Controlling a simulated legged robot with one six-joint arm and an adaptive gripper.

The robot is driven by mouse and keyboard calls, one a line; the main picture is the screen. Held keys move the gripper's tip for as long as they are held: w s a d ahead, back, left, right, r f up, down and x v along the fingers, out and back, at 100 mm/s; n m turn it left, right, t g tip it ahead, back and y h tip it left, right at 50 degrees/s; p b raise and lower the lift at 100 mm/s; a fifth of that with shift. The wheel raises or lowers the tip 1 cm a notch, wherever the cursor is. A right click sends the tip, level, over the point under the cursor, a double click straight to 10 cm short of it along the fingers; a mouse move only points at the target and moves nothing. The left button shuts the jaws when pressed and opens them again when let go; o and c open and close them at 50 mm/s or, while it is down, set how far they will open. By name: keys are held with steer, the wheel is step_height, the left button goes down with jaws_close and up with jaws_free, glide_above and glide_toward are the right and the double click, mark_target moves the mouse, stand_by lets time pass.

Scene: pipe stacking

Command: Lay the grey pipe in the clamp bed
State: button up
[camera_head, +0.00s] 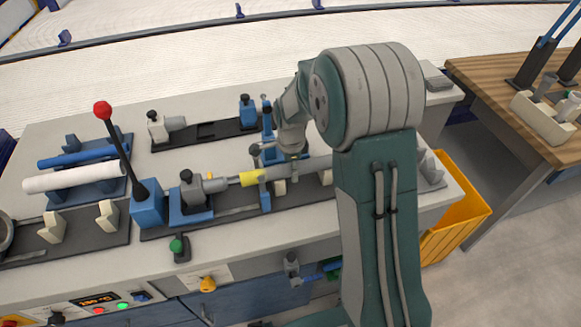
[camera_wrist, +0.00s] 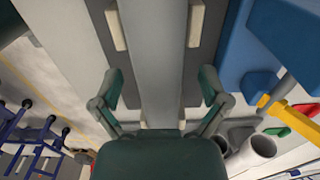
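The grey pipe (camera_head: 316,165) runs along the front of the bench in the head view, partly hidden by my arm. In the wrist view the grey pipe (camera_wrist: 153,60) runs up the middle, between two cream blocks (camera_wrist: 195,22) of the dark clamp bed (camera_wrist: 207,45). It looks laid along the bed; whether it touches the bottom cannot be told. My gripper (camera_wrist: 160,95) is open, with one finger on each side of the pipe and gaps between. In the head view my gripper (camera_head: 291,152) is just over the pipe, its fingers mostly hidden.
A yellow sleeve (camera_head: 252,178) and a grey fitting (camera_head: 205,187) lie left of the pipe. A red-knobbed lever (camera_head: 120,150) stands up. A white pipe (camera_head: 75,177) rests on a blue rack at left. An orange bin (camera_head: 462,205) and a wooden table (camera_head: 500,85) are at right.

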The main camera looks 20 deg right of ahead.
mark_target(290, 164)
step_height(290, 164, up, 12)
steer(key=s+r+n+t, duration=0.3)
steer(key=s+r+n, duration=0.65)
steer(key=s, duration=0.35)
steer(key=s+n+t, duration=0.2)
steer(key=s+n, duration=0.6)
steer(key=s, duration=0.4)
steer(key=shift+r+t, duration=0.25)
steer(key=shift+t, duration=0.05)
steer(key=shift+n, duration=0.25)
steer(key=shift+c, duration=0.2)
